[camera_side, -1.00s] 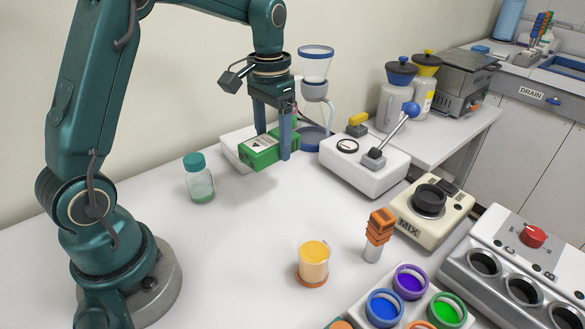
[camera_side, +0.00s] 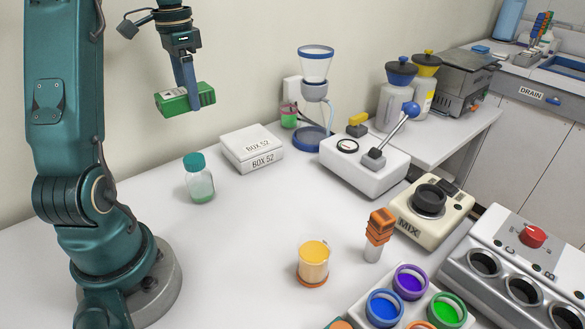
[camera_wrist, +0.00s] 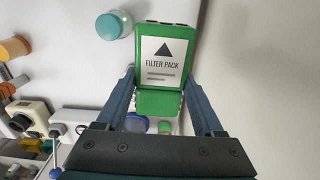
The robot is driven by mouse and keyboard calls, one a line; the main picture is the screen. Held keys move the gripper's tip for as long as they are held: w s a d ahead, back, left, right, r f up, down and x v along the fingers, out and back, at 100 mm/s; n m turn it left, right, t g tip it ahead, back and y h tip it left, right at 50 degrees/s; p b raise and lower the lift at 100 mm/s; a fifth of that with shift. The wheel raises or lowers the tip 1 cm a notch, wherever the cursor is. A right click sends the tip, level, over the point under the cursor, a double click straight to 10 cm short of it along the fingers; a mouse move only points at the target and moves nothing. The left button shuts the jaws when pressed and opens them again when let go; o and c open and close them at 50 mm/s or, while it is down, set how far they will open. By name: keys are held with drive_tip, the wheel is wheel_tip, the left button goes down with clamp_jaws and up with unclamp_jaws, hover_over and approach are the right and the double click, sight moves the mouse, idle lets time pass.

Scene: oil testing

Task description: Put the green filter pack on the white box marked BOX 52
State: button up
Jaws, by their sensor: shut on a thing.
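My gripper (camera_side: 189,87) is shut on the green filter pack (camera_side: 172,101) and holds it in the air, to the left of and above the white box marked BOX 52 (camera_side: 250,143). In the wrist view the filter pack (camera_wrist: 162,55) sits between the two fingers of my gripper (camera_wrist: 159,92), with its white label and black triangle facing the camera. The box lies on the table near the back wall, and its top is bare. I cannot make the box out in the wrist view.
A teal-capped bottle (camera_side: 199,180) stands left of the box. A funnel stand (camera_side: 316,90) and a small green-filled jar (camera_side: 289,115) stand right of it. A white lever device (camera_side: 364,165) is farther right. A yellow beaker (camera_side: 313,262) stands in front. The table between them is clear.

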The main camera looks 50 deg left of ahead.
drive_tip(key=shift+s+a+f, duration=0.1)
drive_tip(key=shift+a, duration=0.05)
hover_over(248, 148)
wheel_tip(248, 148, down, 7)
drive_tip(key=shift+a+r, duration=0.1)
drive_tip(key=shift+f, duration=2.05)
drive_tip(key=shift+f, duration=0.1)
drive_tip(key=o, duration=1.5)
